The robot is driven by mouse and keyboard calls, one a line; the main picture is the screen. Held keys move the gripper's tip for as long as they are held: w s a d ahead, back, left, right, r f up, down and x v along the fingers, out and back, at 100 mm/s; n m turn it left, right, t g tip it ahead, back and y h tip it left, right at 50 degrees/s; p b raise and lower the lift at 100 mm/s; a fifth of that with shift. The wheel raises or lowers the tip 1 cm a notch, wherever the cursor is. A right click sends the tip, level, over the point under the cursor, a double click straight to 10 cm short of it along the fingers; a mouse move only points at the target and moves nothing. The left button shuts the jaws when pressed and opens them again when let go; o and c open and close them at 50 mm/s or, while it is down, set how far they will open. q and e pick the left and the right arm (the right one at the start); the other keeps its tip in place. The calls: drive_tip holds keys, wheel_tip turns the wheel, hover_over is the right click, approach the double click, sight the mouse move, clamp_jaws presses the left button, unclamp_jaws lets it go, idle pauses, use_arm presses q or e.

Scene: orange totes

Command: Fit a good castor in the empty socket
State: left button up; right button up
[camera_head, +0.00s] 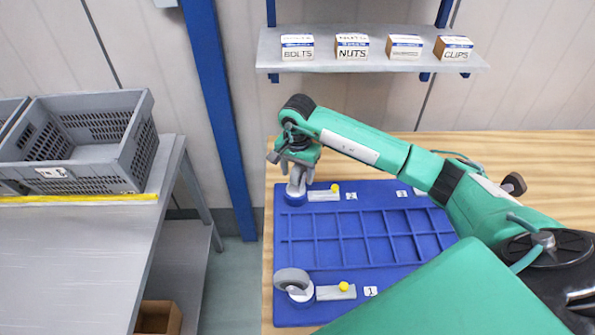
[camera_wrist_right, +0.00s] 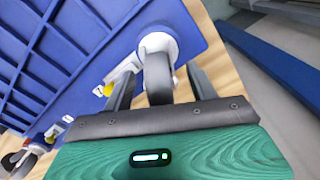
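My right gripper (camera_head: 297,170) is over the far-left corner of the blue board (camera_head: 300,258). In the right wrist view its two fingers (camera_wrist_right: 160,88) stand on either side of a castor (camera_wrist_right: 158,75), with gaps showing, so it looks open. A second castor with a grey wheel (camera_head: 292,280) is at the near-left corner by label 1. A third, dark-wheeled castor (camera_head: 514,183) shows behind my arm. My left gripper is out of view.
Grey plates with yellow knobs (camera_head: 344,286) lie beside the sockets. The board's middle has shallow empty compartments. A shelf (camera_head: 375,64) with small boxes hangs behind. A grey crate (camera_head: 86,145) stands on a side table at left, across a floor gap.

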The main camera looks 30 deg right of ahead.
wheel_tip(320, 180, up, 14)
drive_tip(key=b, duration=0.4)
idle(0.4)
drive_tip(key=shift+f, duration=0.15)
